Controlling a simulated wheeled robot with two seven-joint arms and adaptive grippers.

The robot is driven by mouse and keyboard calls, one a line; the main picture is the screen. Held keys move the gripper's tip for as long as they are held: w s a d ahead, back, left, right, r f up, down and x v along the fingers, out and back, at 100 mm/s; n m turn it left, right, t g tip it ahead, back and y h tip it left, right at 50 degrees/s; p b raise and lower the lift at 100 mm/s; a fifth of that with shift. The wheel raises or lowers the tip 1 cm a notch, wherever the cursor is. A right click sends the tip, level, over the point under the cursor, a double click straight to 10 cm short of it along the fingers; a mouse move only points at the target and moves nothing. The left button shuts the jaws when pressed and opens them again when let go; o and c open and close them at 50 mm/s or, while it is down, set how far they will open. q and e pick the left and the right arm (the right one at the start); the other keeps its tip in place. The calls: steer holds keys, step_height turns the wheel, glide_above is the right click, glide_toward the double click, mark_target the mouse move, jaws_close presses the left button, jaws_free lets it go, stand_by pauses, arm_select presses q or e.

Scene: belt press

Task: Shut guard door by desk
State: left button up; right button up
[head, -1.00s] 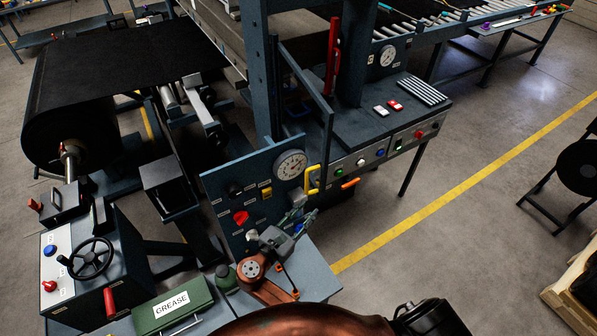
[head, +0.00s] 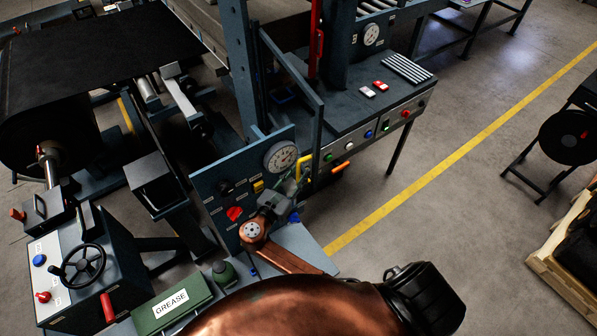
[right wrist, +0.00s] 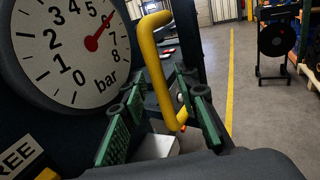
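The guard door (head: 291,68) is a blue-grey frame beside the press post, slanting out toward the desk (head: 345,108) with its buttons. Its yellow handle (head: 306,172) is low on the frame, beside the round gauge; the handle also shows large in the right wrist view (right wrist: 160,75). My right gripper (head: 287,186) is just in front of the handle. In the right wrist view its green-padded fingers (right wrist: 163,92) are spread, with the lower part of the handle between or just beyond them; contact cannot be told. My left gripper is not in view.
A panel with a pressure gauge (head: 281,157) and red knob (head: 235,213) stands close left of my right gripper. A green grease box (head: 172,305) and handwheel (head: 83,265) are at lower left.

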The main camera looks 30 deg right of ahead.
steer(key=shift+d, duration=0.1)
jaws_close()
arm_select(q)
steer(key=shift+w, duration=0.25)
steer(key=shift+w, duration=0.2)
